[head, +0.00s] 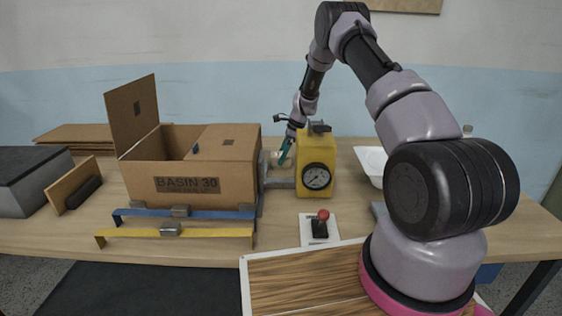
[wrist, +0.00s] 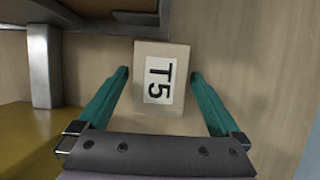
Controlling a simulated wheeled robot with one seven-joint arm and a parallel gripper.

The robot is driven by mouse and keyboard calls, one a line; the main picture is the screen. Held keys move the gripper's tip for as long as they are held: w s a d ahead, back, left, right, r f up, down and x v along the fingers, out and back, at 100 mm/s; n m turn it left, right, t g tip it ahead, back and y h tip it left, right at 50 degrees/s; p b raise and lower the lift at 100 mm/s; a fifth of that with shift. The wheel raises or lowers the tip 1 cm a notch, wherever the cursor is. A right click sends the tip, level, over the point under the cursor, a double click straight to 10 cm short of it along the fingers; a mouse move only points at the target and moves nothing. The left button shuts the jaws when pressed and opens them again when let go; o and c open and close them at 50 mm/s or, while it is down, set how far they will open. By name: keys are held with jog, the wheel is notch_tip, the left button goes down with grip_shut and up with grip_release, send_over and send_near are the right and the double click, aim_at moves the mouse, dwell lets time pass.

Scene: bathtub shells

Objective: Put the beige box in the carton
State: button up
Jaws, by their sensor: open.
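The beige box (wrist: 175,58) with a white "T5" label lies below my gripper (wrist: 160,75) in the wrist view. My gripper is open, with one green finger on each side of the box and small gaps showing. I cannot tell how far down the fingers reach. In the head view my gripper (head: 285,152) is behind the yellow gauge block, just right of the carton; the box is mostly hidden there. The cardboard carton (head: 225,184), marked "BASIN 30", stands on the table with its left flap raised, its right part covered and an opening between.
The yellow gauge block (head: 318,155) stands close to my gripper, with a grey metal piece (wrist: 44,65) between it and the carton. Blue (head: 150,212) and yellow (head: 200,232) strips lie before the carton. A red-knobbed switch (head: 321,222) is in front; a white basin (head: 371,163) is right.

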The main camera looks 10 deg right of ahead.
jog(key=shift+a+f, duration=0.2)
jog(key=shift+f, duration=0.3)
jog(key=shift+r, duration=0.1)
grip_shut()
